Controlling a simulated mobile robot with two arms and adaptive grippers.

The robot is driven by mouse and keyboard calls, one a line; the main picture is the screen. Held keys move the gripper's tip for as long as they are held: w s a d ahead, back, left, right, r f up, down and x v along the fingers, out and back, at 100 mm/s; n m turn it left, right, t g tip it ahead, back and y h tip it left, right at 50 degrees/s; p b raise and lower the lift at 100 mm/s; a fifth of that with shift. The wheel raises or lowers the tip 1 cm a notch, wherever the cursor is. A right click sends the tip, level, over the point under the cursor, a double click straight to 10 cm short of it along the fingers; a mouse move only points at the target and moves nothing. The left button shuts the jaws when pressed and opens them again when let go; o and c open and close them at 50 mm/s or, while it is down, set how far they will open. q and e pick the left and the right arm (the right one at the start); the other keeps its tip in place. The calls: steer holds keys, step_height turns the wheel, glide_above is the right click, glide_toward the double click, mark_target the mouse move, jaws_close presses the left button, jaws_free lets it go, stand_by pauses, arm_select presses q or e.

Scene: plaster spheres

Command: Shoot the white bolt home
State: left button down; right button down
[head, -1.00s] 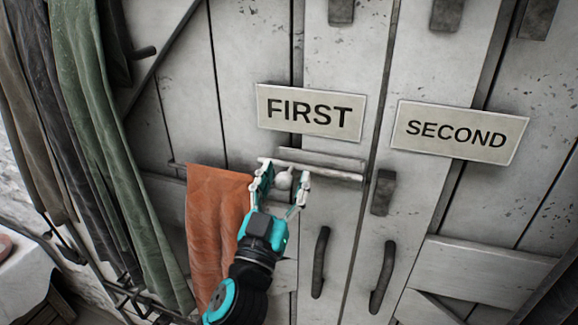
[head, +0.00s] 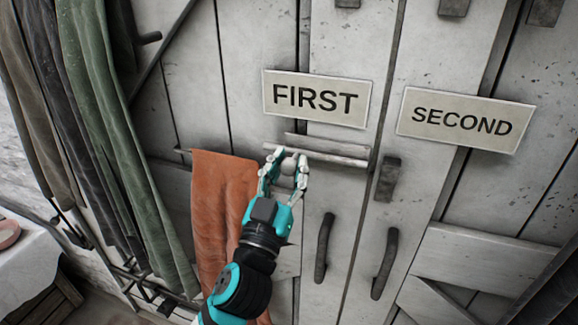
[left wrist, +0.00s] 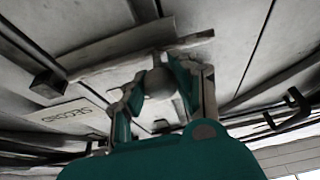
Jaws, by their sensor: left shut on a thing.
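The white bolt (head: 335,152) lies level across the pale plank door under the FIRST sign (head: 316,98). Its right end is near the gap between the two doors. My left gripper (head: 285,162) is shut on the bolt's round knob, at the bolt's left part. In the left wrist view the grey knob (left wrist: 160,83) sits between the fingers of the left gripper (left wrist: 158,78), with the bolt's bar (left wrist: 115,60) behind it. A dark block (head: 388,180) is on the other door, right of the bolt's end. My right gripper is not in view.
An orange cloth (head: 222,205) hangs just left of my left gripper. Two dark handles (head: 323,248) (head: 384,264) are below the bolt. The SECOND sign (head: 465,120) is at upper right. Dark and green garments (head: 110,130) hang at the left.

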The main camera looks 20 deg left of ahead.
arm_select(q)
steer(key=d+b, duration=0.2)
steer(key=d, duration=0.4)
steer(key=c, duration=1)
jaws_free()
steer(key=shift+s+d, duration=0.1)
steer(key=shift+d, duration=0.25)
steer(key=shift+a, duration=0.1)
steer(key=shift+v, duration=3.7)
